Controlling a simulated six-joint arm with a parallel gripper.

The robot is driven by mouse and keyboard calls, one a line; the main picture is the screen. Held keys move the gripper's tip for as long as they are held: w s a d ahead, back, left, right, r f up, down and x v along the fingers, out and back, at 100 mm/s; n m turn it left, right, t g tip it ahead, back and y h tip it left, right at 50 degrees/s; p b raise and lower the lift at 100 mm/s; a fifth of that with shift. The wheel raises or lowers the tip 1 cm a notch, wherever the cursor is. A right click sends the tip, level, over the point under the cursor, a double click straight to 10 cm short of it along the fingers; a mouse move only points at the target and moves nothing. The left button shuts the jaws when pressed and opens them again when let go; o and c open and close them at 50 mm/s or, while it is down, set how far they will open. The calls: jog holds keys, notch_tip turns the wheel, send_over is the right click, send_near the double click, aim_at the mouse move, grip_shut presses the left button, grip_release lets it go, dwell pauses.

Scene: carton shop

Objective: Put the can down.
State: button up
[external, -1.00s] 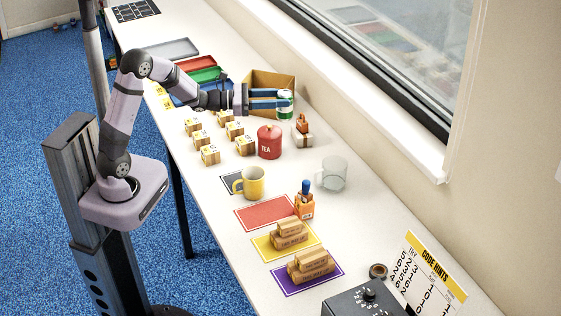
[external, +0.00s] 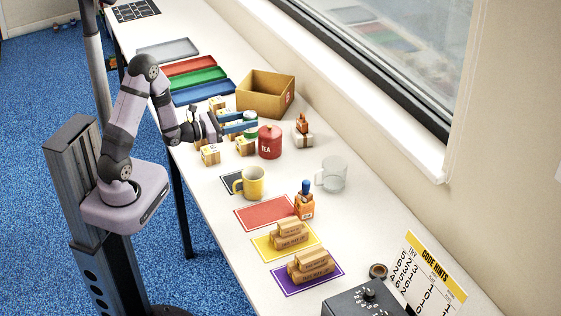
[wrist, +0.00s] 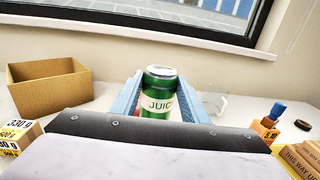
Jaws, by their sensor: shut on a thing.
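The can is a green juice can with a white label and silver top, upright in the wrist view (wrist: 158,92). My gripper (wrist: 165,103) is shut on it, one blue finger on each side. In the external view my gripper (external: 244,121) holds the can (external: 250,118) just behind and left of the red tea canister (external: 270,142), over the area of the small labelled boxes. The can's lower part is hidden, and I cannot tell how high it is above the table.
Several weight-labelled boxes (external: 210,155) stand below and left of my gripper. An open cardboard box (external: 265,94) stands behind.

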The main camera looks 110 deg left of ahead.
aim_at(245, 135)
jog(key=shift+f, duration=3.2)
jog(key=shift+f+p, duration=0.3)
jog(key=shift+f, duration=1.55)
jog(key=shift+f, duration=0.1)
jog(key=o, duration=1)
